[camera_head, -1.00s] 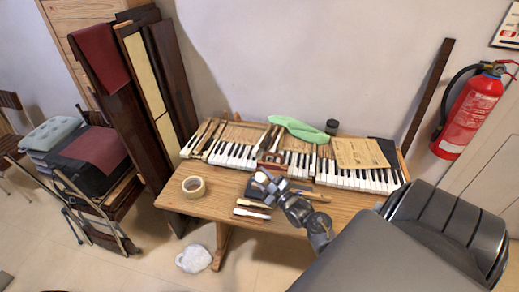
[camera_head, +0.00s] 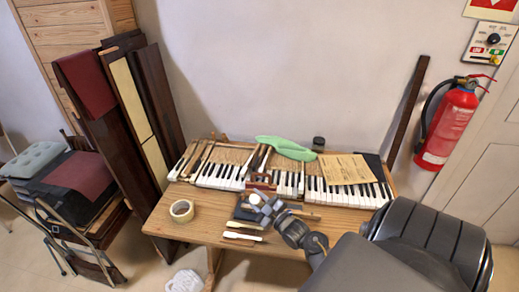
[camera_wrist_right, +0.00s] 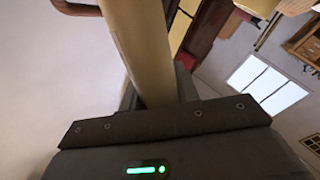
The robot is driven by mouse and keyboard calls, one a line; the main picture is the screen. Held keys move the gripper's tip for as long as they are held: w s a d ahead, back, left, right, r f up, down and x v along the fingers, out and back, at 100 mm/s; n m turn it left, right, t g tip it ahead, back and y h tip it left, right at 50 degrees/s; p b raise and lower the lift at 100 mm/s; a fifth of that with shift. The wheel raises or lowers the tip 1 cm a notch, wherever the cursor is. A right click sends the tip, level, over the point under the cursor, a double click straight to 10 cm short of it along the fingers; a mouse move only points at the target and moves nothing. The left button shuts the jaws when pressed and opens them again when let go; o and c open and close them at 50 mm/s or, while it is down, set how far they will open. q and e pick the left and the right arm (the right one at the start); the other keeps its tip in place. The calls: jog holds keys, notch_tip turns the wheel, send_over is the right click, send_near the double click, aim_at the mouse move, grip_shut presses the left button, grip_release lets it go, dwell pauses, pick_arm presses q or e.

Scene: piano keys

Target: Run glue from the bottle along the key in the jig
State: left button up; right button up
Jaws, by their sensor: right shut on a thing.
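My right gripper (camera_head: 264,207) is over the front middle of the table and shut on a pale cylinder, which I take to be the glue bottle. In the right wrist view the cream bottle (camera_wrist_right: 139,50) stands up between the jaws. In the head view a small white rounded end (camera_head: 254,198) shows at the gripper. A reddish-brown block (camera_head: 262,180), perhaps the jig, sits just behind the gripper, before the keyboard. A key in it cannot be made out. The bottle's tip and any glue are not clear. My left gripper is out of view.
The piano keyboard (camera_head: 218,180) spans the table (camera_head: 205,226), with a green cloth (camera_head: 285,148), a dark jar (camera_head: 318,144) and a paper sheet (camera_head: 345,169) at its back. A tape roll (camera_head: 181,211) is at the left. Loose keys (camera_head: 243,237) lie near the front edge.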

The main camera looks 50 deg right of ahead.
jog(key=w+a, duration=0.2)
jog(key=w, duration=0.1)
jog(key=w+a, duration=0.1)
jog(key=shift+w+a+b, duration=0.1)
jog(key=shift+w+b, duration=0.25)
jog(key=shift+w, duration=0.05)
dwell(0.4)
jog(key=w+a, duration=0.2)
jog(key=w, duration=0.1)
jog(key=shift+b, duration=0.4)
jog(key=w+a, duration=0.2)
jog(key=shift+w+b, duration=0.35)
jog(key=shift+w, duration=0.05)
jog(key=shift+r, duration=0.1)
